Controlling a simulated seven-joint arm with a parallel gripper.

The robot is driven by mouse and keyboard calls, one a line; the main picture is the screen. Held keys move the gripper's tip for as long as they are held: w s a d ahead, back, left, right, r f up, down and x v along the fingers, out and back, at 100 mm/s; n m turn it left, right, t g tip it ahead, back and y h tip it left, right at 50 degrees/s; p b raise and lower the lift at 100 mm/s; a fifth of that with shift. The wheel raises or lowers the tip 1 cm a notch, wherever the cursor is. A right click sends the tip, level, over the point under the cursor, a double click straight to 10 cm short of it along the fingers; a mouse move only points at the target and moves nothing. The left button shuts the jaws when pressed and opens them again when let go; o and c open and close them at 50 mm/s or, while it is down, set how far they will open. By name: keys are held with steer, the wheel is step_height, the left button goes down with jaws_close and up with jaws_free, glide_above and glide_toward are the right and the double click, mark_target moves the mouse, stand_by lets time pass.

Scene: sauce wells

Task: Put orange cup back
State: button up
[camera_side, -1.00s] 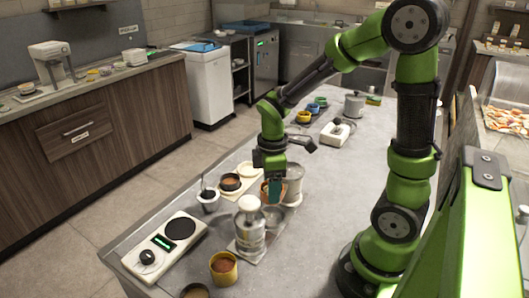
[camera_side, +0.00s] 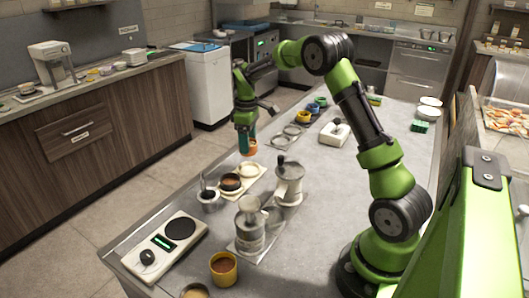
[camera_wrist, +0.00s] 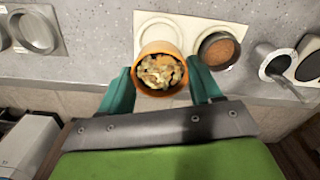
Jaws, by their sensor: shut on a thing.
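The orange cup (camera_side: 251,147) is held in the air between the teal fingers of my gripper (camera_side: 246,138) in the side view. In the wrist view the orange cup (camera_wrist: 157,88) is between both fingertips of my gripper (camera_wrist: 160,86), with pale and orange chunks inside. A cream tray (camera_side: 256,186) with round wells lies on the counter below. In the wrist view the cup overlaps the near edge of this tray (camera_wrist: 203,25). One well is empty (camera_wrist: 160,30); the other holds a dark cup with brown contents (camera_wrist: 219,52).
A metal ring holder (camera_side: 288,136) lies behind.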

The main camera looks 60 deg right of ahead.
steer(key=shift+f, duration=3.2)
steer(key=shift+f, duration=0.5)
steer(key=o, duration=1.3)
steer(key=shift+r, duration=4)
